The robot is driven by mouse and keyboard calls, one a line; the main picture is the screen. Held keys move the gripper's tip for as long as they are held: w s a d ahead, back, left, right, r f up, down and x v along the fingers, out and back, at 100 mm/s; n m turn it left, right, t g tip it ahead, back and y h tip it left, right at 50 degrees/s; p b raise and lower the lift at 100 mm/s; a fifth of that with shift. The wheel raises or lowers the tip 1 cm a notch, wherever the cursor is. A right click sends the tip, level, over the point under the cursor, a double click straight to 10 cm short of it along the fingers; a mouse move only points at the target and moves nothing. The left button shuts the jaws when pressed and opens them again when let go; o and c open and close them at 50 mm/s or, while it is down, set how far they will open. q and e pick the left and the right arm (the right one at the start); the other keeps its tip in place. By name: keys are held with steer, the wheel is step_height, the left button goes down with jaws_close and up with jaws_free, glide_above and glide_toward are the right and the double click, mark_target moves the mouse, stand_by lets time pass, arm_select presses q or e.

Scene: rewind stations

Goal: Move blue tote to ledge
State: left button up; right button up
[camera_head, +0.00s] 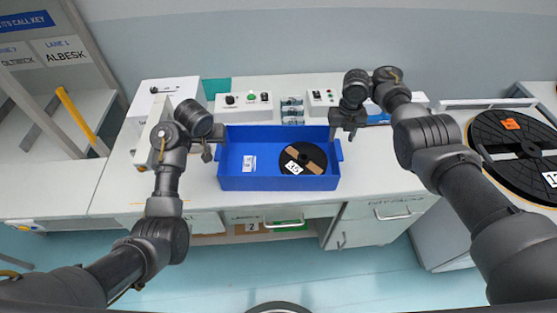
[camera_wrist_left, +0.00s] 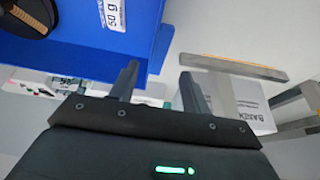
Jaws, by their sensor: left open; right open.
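The blue tote (camera_head: 280,184) sits on the white worktop (camera_head: 370,185) in the head view. It holds a black reel (camera_head: 303,158) at its right and a small white label (camera_head: 249,163) at its left. My left gripper (camera_head: 211,150) is open at the tote's left end. In the left wrist view the open fingers (camera_wrist_left: 158,78) are close to the tote's corner (camera_wrist_left: 160,45); I cannot tell whether they touch it. My right gripper (camera_head: 345,131) is open by the tote's right end, near its back corner. I cannot tell which surface is the ledge.
Control boxes (camera_head: 247,99) with knobs stand behind the tote. A large black reel (camera_head: 515,150) lies at the far right. A rack with a yellow bar (camera_head: 80,120) and lane signs stands at the left. Bare worktop shows in front of the tote.

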mark_target(219, 148)
arm_select(q)
steer(key=x, duration=0.7)
steer(key=shift+w+d+f, duration=0.1)
steer(key=shift+d+f, duration=0.05)
steer(key=shift+f, duration=0.05)
arm_select(e)
step_height(219, 148, down, 8)
steer(key=shift+s+r, duration=0.1)
steer(key=shift+r, duration=0.1)
arm_select(q)
jaws_close()
arm_select(e)
jaws_close()
arm_select(q)
steer(key=shift+r, duration=0.1)
arm_select(e)
steer(key=shift+r, duration=0.1)
